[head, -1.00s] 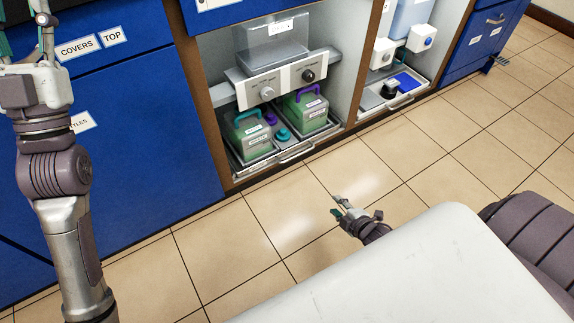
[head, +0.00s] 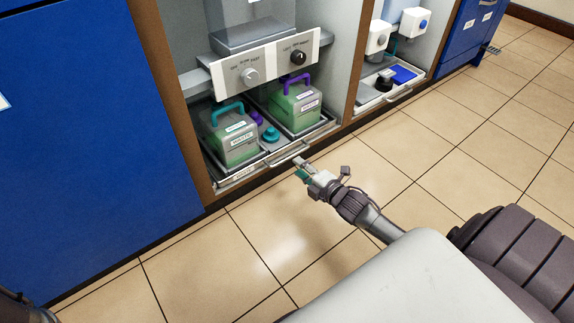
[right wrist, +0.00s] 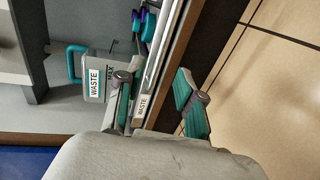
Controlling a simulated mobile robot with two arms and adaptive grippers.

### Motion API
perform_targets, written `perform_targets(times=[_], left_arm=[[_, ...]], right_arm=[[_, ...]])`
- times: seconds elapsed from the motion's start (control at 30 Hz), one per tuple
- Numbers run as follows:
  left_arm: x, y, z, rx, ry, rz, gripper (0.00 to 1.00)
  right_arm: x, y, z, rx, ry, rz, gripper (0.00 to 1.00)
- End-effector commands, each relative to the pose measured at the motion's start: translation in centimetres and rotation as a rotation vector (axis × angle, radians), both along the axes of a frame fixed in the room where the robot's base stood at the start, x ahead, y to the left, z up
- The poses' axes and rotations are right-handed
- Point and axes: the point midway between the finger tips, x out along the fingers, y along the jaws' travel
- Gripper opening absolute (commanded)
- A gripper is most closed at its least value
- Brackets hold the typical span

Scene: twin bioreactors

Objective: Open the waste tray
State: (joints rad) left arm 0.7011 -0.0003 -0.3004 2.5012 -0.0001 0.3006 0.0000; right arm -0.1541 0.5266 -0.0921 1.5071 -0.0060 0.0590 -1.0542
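The waste tray (head: 222,184) sits at the floor of the left cabinet bay, with a metal bar handle (head: 287,154) on its front. It holds two green-filled waste containers, one with a teal handle (head: 234,138) and one with a purple handle (head: 296,108). My right gripper (head: 299,168) is just in front of the tray handle. In the right wrist view its fingers (right wrist: 156,92) are apart, with the tray's labelled front edge (right wrist: 141,106) showing between them. I cannot tell whether they touch the handle. My left gripper is out of view.
A panel with two knobs (head: 268,66) hangs above the containers. A second tray (head: 372,103) with a blue item stands in the right bay. A brown cabinet post (head: 358,62) divides the bays. The tiled floor (head: 440,160) in front is clear.

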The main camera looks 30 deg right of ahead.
Motion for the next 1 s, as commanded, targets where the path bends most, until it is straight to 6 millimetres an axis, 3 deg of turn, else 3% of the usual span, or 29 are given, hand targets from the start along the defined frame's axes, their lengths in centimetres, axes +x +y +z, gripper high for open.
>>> perform_targets(times=[0.03,0.3,0.5,0.77,1.0], left_arm=[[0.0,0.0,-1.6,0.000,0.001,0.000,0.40],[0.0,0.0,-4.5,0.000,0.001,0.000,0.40],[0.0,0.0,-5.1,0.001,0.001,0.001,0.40],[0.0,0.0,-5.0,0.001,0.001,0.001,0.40],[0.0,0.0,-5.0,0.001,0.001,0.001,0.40]], right_arm=[[1.2,0.0,-0.8,-0.003,-0.005,0.001,0.37],[5.7,0.4,-1.6,-0.002,-0.002,0.000,0.37],[6.9,0.5,-1.6,-0.001,0.000,0.000,0.37],[7.0,0.5,-1.5,0.000,0.001,-0.001,0.37],[7.0,0.5,-1.5,0.000,0.001,-0.001,0.01]])
